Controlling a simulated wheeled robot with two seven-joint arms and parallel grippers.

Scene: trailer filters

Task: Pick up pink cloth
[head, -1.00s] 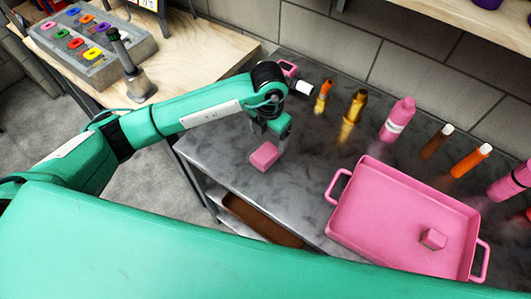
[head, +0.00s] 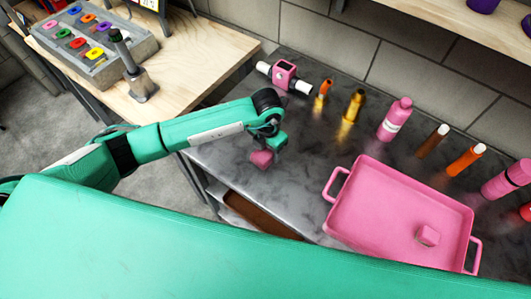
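The pink cloth (head: 261,159) is at the left part of the grey metal table (head: 312,147), near its front edge. It looks small and bunched up. My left gripper (head: 267,149) points down at it from above and looks shut on its upper part. The fingers are small and partly hidden by the wrist. I cannot tell whether the cloth is clear of the table top. My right gripper is not in view.
A pink tray (head: 345,222) with a small pink block (head: 428,235) stands to the right. A wooden bench (head: 190,60) is at left.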

